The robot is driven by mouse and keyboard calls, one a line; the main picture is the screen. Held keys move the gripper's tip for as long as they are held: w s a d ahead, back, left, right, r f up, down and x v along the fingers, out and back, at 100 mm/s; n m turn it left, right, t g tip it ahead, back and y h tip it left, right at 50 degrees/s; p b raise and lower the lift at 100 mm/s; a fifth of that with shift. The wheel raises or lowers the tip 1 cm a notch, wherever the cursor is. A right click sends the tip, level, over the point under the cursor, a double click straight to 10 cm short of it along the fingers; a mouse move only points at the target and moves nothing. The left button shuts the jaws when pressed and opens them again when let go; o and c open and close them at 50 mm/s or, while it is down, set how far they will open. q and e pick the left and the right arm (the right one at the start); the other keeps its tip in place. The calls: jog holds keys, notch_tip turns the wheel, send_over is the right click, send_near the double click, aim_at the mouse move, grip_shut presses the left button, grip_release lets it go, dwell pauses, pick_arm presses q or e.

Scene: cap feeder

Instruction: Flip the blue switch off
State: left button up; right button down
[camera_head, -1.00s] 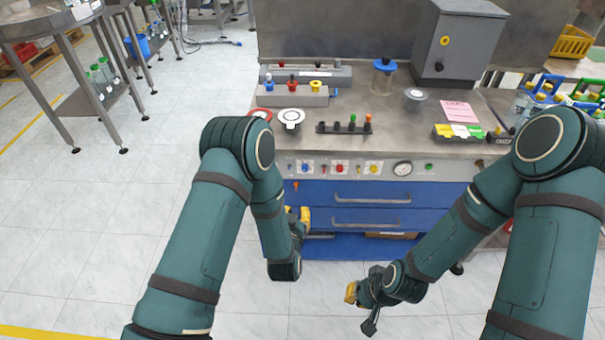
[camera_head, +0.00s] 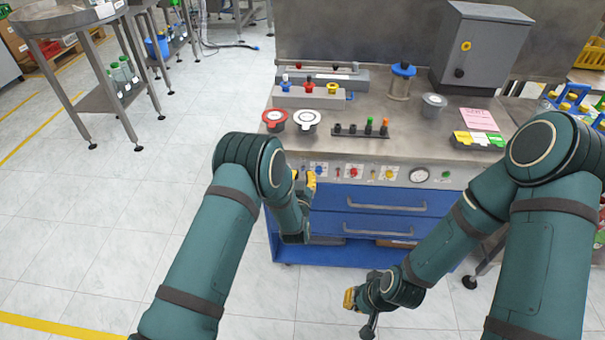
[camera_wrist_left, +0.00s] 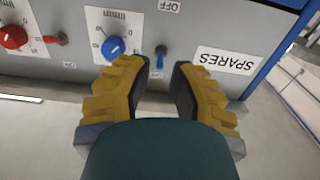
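In the head view my left gripper (camera_head: 306,180) is at the left end of the panel and the switch is not clear there. My right gripper (camera_head: 350,298) hangs low, away from the panel; its opening is unclear.
A blue knob (camera_wrist_left: 113,47) sits close beside the switch, left of it in the wrist view. A red switch (camera_wrist_left: 56,39) and red knob (camera_wrist_left: 13,37) are further left. A SPARES label (camera_wrist_left: 225,61) is to the right. Blue drawers (camera_head: 375,200) lie below the panel.

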pick_arm(q)
jog(key=shift+w, duration=1.1)
grip_shut()
jog(key=shift+f+t, duration=0.15)
jog(key=shift+t, duration=0.15)
jog(key=shift+s+f+t, duration=0.1)
jog(key=shift+f+t, duration=0.25)
jog(key=shift+t, duration=0.85)
jog(key=shift+f+t, duration=0.15)
jog(key=shift+t, duration=0.85)
jog(key=shift+f+t, duration=0.15)
jog(key=shift+t, duration=0.85)
